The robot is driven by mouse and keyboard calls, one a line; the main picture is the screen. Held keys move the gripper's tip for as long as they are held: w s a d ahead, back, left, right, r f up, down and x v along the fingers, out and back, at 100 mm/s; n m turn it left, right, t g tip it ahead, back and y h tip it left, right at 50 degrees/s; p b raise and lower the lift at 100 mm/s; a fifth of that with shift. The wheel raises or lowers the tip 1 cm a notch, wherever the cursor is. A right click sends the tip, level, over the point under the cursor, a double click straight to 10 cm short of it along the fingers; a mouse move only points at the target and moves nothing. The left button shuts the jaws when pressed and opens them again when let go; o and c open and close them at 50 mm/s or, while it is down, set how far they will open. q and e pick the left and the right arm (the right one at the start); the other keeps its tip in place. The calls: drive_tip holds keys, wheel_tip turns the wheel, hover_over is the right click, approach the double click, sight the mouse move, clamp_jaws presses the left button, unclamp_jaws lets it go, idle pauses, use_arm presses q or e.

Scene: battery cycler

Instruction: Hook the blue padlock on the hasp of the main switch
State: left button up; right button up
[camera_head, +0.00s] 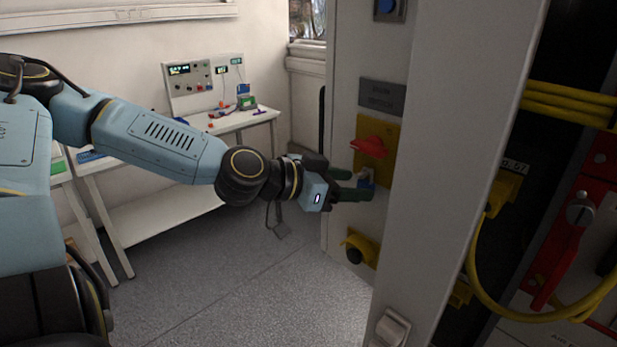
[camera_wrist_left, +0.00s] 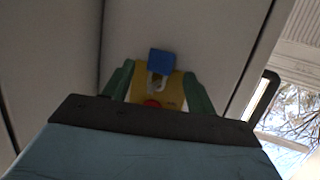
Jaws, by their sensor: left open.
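The main switch is a red handle (camera_head: 370,148) on a yellow plate (camera_head: 390,135) on the front of the grey cabinet. The blue padlock (camera_head: 366,180) is just below the red handle, at the plate's lower part. In the left wrist view the padlock (camera_wrist_left: 162,62) shows its blue body and pale shackle in front of the yellow plate (camera_wrist_left: 175,88), with a bit of the red handle (camera_wrist_left: 152,103) beyond. My left gripper (camera_head: 362,184) is open, its green fingers on either side of the padlock and apart from it. Whether the shackle passes through the hasp cannot be told.
A grey label plate (camera_head: 382,96) and a blue button (camera_head: 386,6) are above the switch. A yellow fitting with a black knob (camera_head: 358,250) is below it. Yellow cables (camera_head: 570,105) run at the right. White benches (camera_head: 235,122) stand behind my left arm; the floor is open.

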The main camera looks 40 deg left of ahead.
use_arm(q)
drive_tip(key=p+v, duration=0.2)
drive_tip(key=v, duration=1)
drive_tip(key=shift+s+p, duration=0.3)
drive_tip(key=shift+s, duration=0.05)
drive_tip(key=shift+r, duration=0.15)
idle(0.3)
